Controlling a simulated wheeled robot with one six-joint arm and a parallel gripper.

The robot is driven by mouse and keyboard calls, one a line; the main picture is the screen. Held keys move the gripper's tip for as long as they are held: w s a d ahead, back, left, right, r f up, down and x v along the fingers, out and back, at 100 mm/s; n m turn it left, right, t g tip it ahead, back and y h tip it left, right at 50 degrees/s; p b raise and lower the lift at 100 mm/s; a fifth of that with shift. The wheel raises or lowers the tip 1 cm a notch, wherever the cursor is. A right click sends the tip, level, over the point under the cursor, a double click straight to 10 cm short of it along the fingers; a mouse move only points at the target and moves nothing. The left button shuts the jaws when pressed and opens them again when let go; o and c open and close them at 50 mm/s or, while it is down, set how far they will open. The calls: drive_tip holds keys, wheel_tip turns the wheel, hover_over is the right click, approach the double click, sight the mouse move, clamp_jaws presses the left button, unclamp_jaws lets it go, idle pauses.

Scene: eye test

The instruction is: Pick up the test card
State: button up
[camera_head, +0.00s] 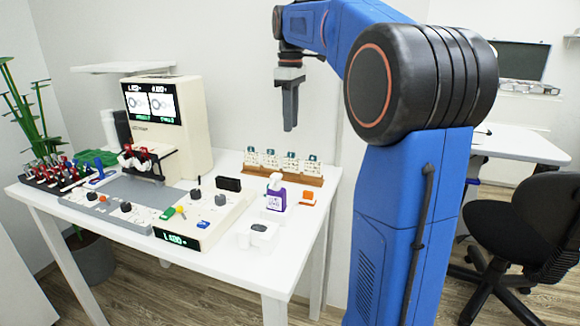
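Several small white test cards (290,163) with dark markings stand upright in a row in a brown wooden holder (297,180) at the back right of the white table. I cannot tell which one is the test card of the task. My gripper (290,122) points down in the air above the holder, apart from the cards. Its fingers show edge-on as one grey shape, so I cannot tell whether they are apart. Nothing is seen hanging from it.
A cream eye-test machine (190,105) with a screen stands at the table's back. A purple-labelled bottle (276,198), an orange item (308,197) and a white box (263,233) stand near the holder. A black chair (530,225) is at right.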

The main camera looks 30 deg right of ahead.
sight(291, 153)
drive_tip(key=f, duration=1.1)
drive_tip(key=shift+w+d, duration=0.1)
drive_tip(key=shift+d, duration=0.1)
clamp_jaws()
